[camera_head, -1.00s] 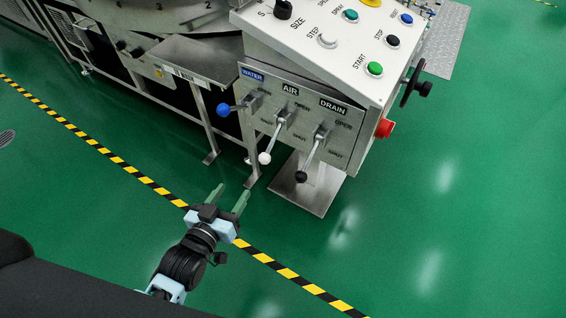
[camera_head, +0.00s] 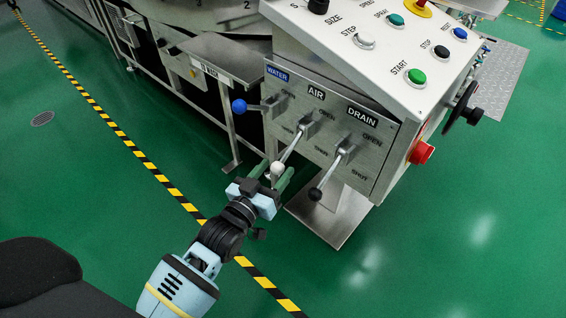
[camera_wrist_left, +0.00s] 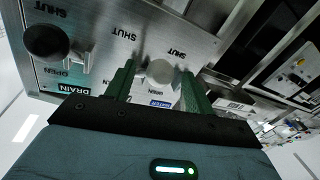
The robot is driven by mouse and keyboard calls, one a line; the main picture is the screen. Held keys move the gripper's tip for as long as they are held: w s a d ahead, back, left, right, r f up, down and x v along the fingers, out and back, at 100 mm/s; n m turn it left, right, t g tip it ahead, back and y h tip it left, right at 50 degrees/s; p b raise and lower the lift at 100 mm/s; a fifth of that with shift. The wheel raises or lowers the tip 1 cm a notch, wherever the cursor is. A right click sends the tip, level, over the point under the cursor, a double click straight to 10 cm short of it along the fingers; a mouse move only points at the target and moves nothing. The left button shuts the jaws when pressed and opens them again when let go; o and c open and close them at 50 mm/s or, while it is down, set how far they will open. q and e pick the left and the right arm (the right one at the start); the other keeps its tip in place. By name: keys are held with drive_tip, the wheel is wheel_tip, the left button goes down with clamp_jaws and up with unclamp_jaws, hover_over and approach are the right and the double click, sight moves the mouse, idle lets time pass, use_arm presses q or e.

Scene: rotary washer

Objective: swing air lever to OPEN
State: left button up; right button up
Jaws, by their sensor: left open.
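The air lever has a metal shaft and a white knob (camera_head: 278,168), and it hangs down and to the left from its pivot under the AIR label (camera_head: 316,93), toward SHUT. My left gripper (camera_head: 276,178) is open, with its green fingers on either side of the white knob. In the left wrist view the white knob (camera_wrist_left: 160,72) lies between the two green fingers (camera_wrist_left: 157,88), and I see no clear contact. My right gripper is not in view.
The water lever with a blue knob (camera_head: 240,106) is on the left, pointing left. The drain lever with a black knob (camera_head: 315,194) is on the right, pointing down. A red button (camera_head: 421,152) and a black handwheel (camera_head: 462,104) stick out at the panel's right side.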

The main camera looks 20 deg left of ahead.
sight(282, 160)
use_arm(q)
drive_tip(key=shift+w+d+b, duration=0.15)
drive_tip(key=shift+w+b, duration=0.15)
drive_tip(key=shift+w, duration=0.7)
drive_tip(key=shift+w+d+b, duration=0.15)
drive_tip(key=shift+w+b, duration=0.1)
drive_tip(key=shift+w, duration=0.7)
clamp_jaws()
